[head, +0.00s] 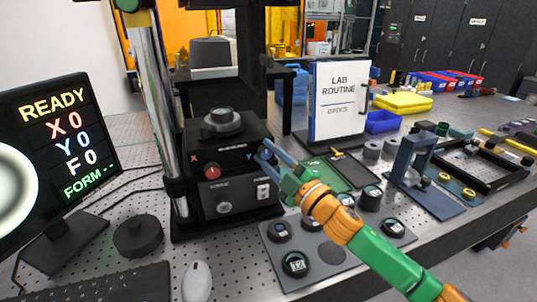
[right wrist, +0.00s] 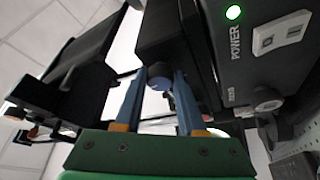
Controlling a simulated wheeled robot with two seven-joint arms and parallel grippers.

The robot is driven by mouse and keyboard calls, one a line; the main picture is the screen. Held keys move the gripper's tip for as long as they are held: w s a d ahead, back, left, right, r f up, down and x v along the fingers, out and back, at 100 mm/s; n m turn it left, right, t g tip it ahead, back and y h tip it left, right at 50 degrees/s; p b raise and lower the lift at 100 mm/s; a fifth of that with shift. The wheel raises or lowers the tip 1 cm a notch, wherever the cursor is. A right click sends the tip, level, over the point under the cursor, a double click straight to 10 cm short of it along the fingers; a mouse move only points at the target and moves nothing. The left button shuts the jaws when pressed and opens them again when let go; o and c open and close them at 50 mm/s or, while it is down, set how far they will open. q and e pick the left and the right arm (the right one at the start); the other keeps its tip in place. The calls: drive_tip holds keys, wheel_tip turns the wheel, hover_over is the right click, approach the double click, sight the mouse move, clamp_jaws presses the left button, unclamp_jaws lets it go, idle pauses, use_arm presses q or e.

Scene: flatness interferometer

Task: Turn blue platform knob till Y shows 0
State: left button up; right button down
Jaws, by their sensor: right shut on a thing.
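The interferometer (head: 230,185) is a black unit with a platform on top, a red knob (head: 212,171) marked X on its front, and a Y mark further right. My right gripper (head: 264,152), with blue fingers, reaches that right end of the front. In the right wrist view, its fingertips are shut on the blue knob (right wrist: 160,79), one on each side. In the head view the knob is mostly hidden by the fingers. The monitor (head: 68,140) reads READY, X 0, Y 0, F 0 and FORM with dashes. My left gripper is not in view.
A round black piece (head: 138,236), a mouse (head: 197,281) and a keyboard (head: 110,284) lie in front. A grey mat (head: 318,279) with several round pieces lies below my right arm. A LAB ROUTINE board (head: 339,100) and a blue stand (head: 412,160) are to the right.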

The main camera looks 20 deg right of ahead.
drive_tip(key=c, duration=0.5)
unclamp_jaws()
drive_tip(key=shift+s+f, duration=0.1)
drive_tip(key=b+v, duration=0.3)
drive_tip(key=v, duration=0.4)
idle(1.1)
